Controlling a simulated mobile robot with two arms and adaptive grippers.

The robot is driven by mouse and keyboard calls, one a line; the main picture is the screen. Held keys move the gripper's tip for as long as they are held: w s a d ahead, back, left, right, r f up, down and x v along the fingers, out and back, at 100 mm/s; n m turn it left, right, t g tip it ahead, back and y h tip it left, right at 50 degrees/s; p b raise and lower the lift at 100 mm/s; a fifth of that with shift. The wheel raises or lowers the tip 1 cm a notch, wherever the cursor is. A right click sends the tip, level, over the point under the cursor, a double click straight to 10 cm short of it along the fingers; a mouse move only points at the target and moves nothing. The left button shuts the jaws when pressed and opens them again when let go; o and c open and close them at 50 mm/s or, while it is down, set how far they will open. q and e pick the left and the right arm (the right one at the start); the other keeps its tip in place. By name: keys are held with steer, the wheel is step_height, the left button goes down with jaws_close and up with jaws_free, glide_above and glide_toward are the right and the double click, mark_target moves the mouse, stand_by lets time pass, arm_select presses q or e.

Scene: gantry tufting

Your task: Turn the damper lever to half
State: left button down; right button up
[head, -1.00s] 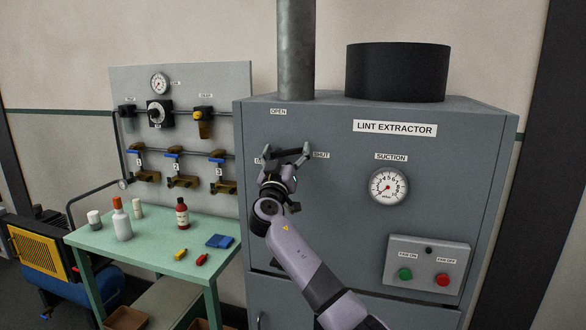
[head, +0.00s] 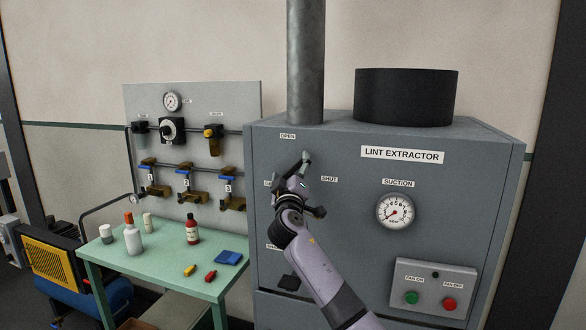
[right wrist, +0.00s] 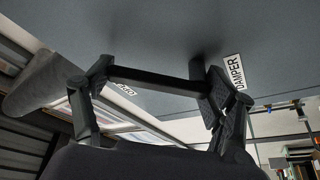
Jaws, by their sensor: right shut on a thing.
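My right gripper (head: 300,174) is at the front of the grey lint extractor (head: 350,240), between the OPEN label (head: 288,136) and the SHUT label (head: 329,179). In the right wrist view, the dark damper lever (right wrist: 152,81) spans between the two fingers, and the gripper is shut on it. The lever's dark hub (right wrist: 197,66) shows against the panel, near the DAMPER label (right wrist: 236,74). In the head view the gripper hides most of the lever, so its exact angle is hard to tell. My left gripper is not in view.
A suction gauge (head: 395,211) and a fan button box (head: 434,287) sit to the right on the same panel. A green table (head: 160,268) with bottles and small tools stands at the left, below a board of valves (head: 245,110). A pipe (head: 305,60) rises from the cabinet top.

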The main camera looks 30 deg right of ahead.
stand_by(0.3)
steer(key=o, duration=1.7)
steer(key=v, duration=1.2)
